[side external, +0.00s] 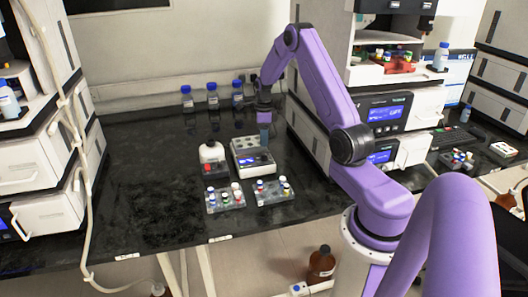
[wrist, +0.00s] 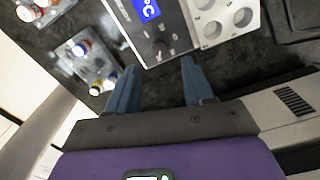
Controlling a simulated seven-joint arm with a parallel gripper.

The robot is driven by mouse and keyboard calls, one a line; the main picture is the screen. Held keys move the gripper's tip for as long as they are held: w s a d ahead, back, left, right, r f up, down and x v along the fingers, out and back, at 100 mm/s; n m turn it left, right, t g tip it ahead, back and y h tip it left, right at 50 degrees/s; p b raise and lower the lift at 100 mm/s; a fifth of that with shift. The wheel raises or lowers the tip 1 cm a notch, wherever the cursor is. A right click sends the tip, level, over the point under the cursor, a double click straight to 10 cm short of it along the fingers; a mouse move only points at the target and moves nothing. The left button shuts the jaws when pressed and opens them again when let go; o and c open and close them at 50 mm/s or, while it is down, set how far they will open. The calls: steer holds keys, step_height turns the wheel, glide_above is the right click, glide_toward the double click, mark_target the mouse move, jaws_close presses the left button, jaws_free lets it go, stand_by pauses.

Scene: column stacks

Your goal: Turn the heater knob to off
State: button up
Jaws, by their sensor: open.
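The heater (side external: 262,167) is a white box with a blue lit display and a block of round wells on top. It stands on the black bench. In the wrist view its front panel (wrist: 172,18) shows the display and a small dark knob (wrist: 160,48) near the panel's edge. My gripper (wrist: 158,84) is open and empty, its two blue-grey fingers either side of the knob's line but short of it. In the side view my gripper (side external: 264,133) hangs over the heater's right part. The knob's pointer setting is too small to read.
Two clear racks of capped vials (side external: 225,200) (side external: 272,192) sit in front. Three blue-capped bottles (side external: 212,95) stand at the back wall. The bench is clear on the left.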

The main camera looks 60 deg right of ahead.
mark_target(264, 154)
step_height(264, 154, down, 7)
steer(key=shift+f, duration=0.1)
stand_by(0.4)
jaws_close()
